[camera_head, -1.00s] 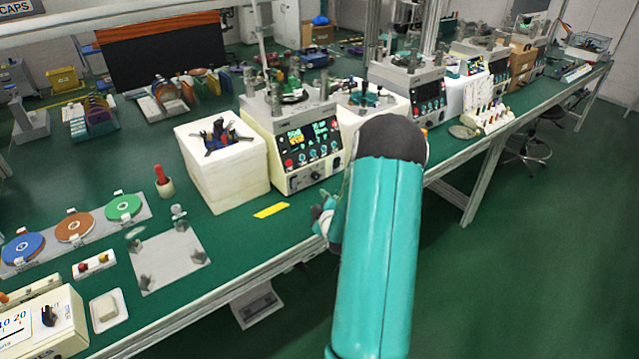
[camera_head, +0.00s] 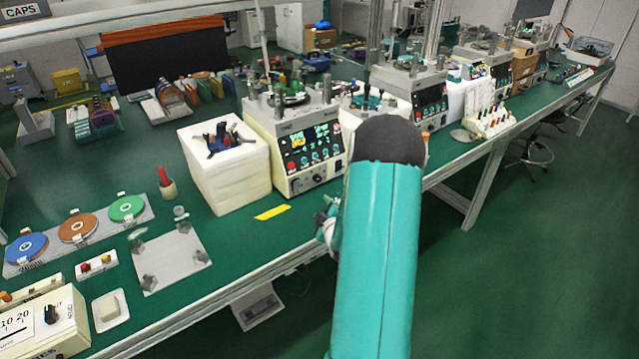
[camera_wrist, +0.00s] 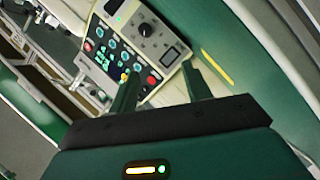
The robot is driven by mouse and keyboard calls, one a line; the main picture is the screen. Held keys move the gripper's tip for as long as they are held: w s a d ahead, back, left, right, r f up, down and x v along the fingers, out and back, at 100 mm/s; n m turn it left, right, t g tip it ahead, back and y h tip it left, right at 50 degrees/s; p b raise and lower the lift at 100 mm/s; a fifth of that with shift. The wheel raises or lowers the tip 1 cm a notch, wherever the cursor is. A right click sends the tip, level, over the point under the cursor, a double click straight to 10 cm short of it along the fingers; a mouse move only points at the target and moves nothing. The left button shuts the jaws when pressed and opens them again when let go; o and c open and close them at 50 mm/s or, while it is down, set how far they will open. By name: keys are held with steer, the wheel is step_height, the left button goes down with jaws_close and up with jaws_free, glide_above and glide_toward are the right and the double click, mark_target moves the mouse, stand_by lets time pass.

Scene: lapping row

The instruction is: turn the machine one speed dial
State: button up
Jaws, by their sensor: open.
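Machine one, the nearest cream lapping machine (camera_head: 262,128), stands on the green bench with its dark control panel facing the aisle. The speed dial, a dark round knob (camera_wrist: 145,30), sits on the cream plate beside the panel in the wrist view; it also shows small, low on the machine front, in the head view (camera_head: 318,178). My gripper (camera_wrist: 160,72) is open and empty, with its two fingers apart and pointing toward the machine front. It is clear of the dial. In the head view my teal arm hides most of the gripper.
A white block (camera_head: 230,182) with a dark-armed fixture stands left of the machine. A yellow strip (camera_head: 272,212) lies on the bench before it. A grey plate (camera_head: 170,262) and coloured discs (camera_head: 78,228) lie further left.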

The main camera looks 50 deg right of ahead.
steer(key=v, duration=1.1)
steer(key=shift+a+r, duration=0.1)
